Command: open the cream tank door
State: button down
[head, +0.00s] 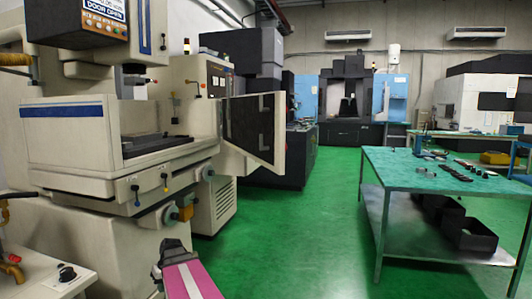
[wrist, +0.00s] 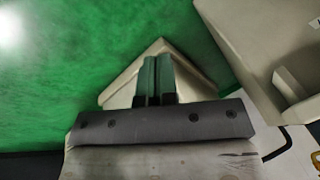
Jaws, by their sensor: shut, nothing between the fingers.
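The cream tank (head: 70,140) of the spark erosion machine is at the left of the head view. A cream-edged door panel with a dark inner face (head: 252,130) stands swung out from its right end, over the floor. In the wrist view my gripper (wrist: 157,62) is shut, its two green-tinted fingers together and nothing between them. A cream corner (wrist: 190,58) shows right behind the fingers; it looks like part of the door, but I cannot tell whether they touch.
A cream machine part (wrist: 270,45) fills the upper right of the wrist view. A green-topped table (head: 440,175) with black boxes (head: 475,235) on its shelf stands at the right. The green floor (head: 310,225) between the machine and table is clear.

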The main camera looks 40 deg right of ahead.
jog(key=s+a+f+g+h, duration=0.2)
jog(key=s+a+f+h, duration=0.15)
jog(key=s+a, duration=0.85)
jog(key=w+d+r+n+t+h, duration=0.1)
jog(key=w+d+r+n+h, duration=0.1)
jog(key=w+d+r+n, duration=0.3)
jog(key=w+d+r+h, duration=0.2)
jog(key=d+r, duration=0.1)
jog(key=d, duration=0.4)
jog(key=n+g+h, duration=0.7)
jog(key=n+h, duration=0.2)
jog(key=h, duration=0.4)
send_near(272, 151)
jog(key=shift+y, duration=0.25)
jog(key=x, duration=0.7)
jog(key=shift+d+r, duration=0.25)
jog(key=shift+d, duration=0.05)
